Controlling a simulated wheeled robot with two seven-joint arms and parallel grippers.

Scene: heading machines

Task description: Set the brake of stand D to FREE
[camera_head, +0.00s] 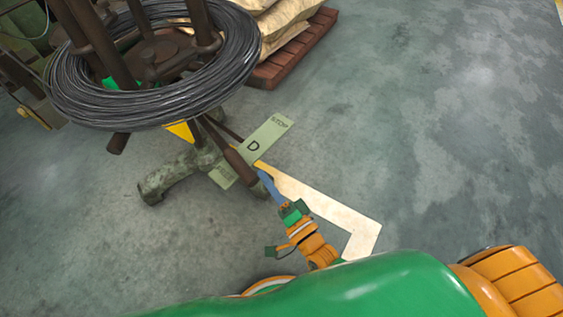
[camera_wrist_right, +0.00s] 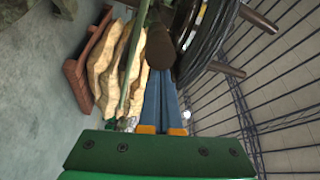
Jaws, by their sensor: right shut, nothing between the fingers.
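Stand D is a dark post stand on a worn green-grey foot (camera_head: 180,172). It carries a coil of dark wire (camera_head: 150,100). A pale green plate (camera_head: 268,132) on it reads D, with STOP at its upper right end; the marking at its lower left end is too small to read. A brown brake lever (camera_head: 238,165) lies across the plate. My right gripper (camera_head: 263,175) has its blue fingers shut and empty beside the lever's lower end. In the right wrist view the fingers (camera_wrist_right: 163,85) point at the lever's round end (camera_wrist_right: 160,47); I cannot tell whether they touch. My left gripper is out of view.
Tan sacks (camera_head: 285,20) lie on a red-brown pallet (camera_head: 285,60) behind the stand. A pale floor marking (camera_head: 325,205) runs beside my right gripper. The grey floor (camera_head: 440,130) to the right is clear.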

